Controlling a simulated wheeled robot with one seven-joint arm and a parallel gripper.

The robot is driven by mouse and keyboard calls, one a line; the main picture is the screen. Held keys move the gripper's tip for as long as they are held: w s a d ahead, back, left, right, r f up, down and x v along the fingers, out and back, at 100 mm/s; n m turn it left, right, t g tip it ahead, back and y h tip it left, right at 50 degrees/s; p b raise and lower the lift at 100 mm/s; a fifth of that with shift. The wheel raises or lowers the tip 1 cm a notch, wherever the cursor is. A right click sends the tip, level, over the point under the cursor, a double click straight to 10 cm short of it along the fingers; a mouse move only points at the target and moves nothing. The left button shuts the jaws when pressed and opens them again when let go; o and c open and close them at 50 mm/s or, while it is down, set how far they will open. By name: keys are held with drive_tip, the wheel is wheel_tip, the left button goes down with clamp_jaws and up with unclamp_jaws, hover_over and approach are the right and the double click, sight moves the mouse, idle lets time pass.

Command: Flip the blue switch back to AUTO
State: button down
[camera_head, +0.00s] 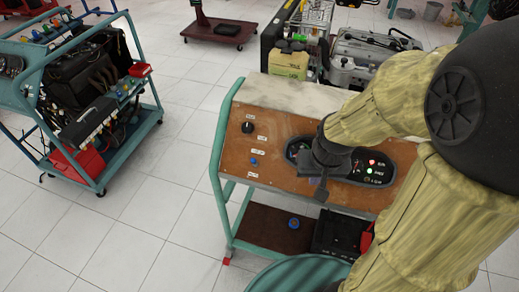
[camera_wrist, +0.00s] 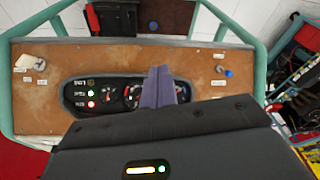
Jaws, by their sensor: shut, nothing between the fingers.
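The small blue switch (camera_head: 253,161) sits on the left part of a brown panel (camera_head: 285,128), between small white labels too small to read. Which way it is set cannot be told. It also shows in the wrist view (camera_wrist: 229,73), right of the gauges. My gripper (camera_head: 321,196) is shut and empty, to the right of the switch and apart from it, in front of the gauge cluster (camera_head: 379,172). In the wrist view my closed fingers (camera_wrist: 160,72) overlap the middle of the gauge cluster.
A black knob (camera_head: 248,127) is on the panel above the switch. Red and green lights glow in the cluster. The panel sits on a teal-framed cart (camera_head: 219,150). Another teal cart (camera_head: 100,180) stands at left, with clear tiled floor between.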

drive_tip(key=w+a+r+m+g+y+p, duration=0.1)
drive_tip(key=w+a+m+y, duration=0.1)
drive_tip(key=w, duration=0.7)
drive_tip(key=w+a+r+m+g+y+p, duration=0.1)
drive_tip(key=w+a+m, duration=0.3)
drive_tip(key=w, duration=0.6)
drive_tip(key=shift+w+a+m+g+y+p, duration=0.3)
drive_tip(key=shift+a+m+g+y+p, duration=0.1)
drive_tip(key=shift+m+y+p, duration=0.35)
drive_tip(key=shift+f, duration=0.15)
drive_tip(key=p, duration=0.2)
approach(254, 161)
drive_tip(key=w+f, duration=0.1)
drive_tip(key=f, duration=0.1)
drive_tip(key=w+d+f, duration=0.1)
drive_tip(key=w+f, duration=0.1)
drive_tip(key=shift+w+f, duration=0.15)
drive_tip(key=shift+w, duration=0.2)
drive_tip(key=shift+s+a+f+p, duration=0.3)
drive_tip(key=shift+s+a+f, duration=0.1)
drive_tip(key=shift+s+a, duration=0.15)
drive_tip(key=shift+s+a+f+p, duration=0.25)
drive_tip(key=shift+s+a+f, duration=0.15)
drive_tip(key=shift+a, duration=0.25)
drive_tip(key=shift+s+a+f, duration=0.1)
drive_tip(key=shift+a+f, duration=0.1)
drive_tip(key=shift+f, duration=0.05)
drive_tip(key=shift+a+h, duration=0.1)
drive_tip(key=shift+h, duration=0.15)
